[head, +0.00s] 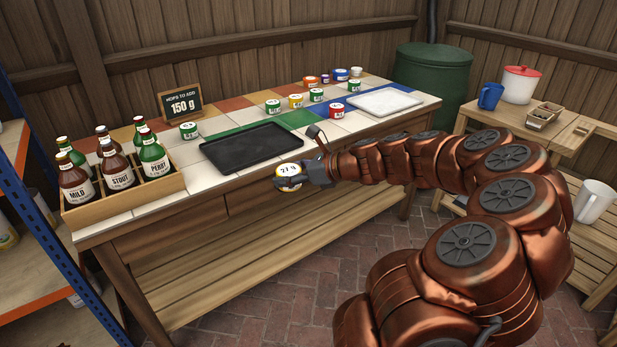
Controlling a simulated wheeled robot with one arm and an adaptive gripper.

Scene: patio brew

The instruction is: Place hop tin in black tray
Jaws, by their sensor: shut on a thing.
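My gripper (297,181) is shut on a white-topped tin (289,169) with a yellowish side and dark markings that look like a number. It holds the tin just off the front edge of the tiled table. The black tray (252,147) lies empty on the table, behind and to the left of the tin. The tin appears apart from the tray. My gripper partly hides the tin's lower right side.
A bottle crate (128,196) stands at the table's left end. A blue jug (490,96) stands at right.

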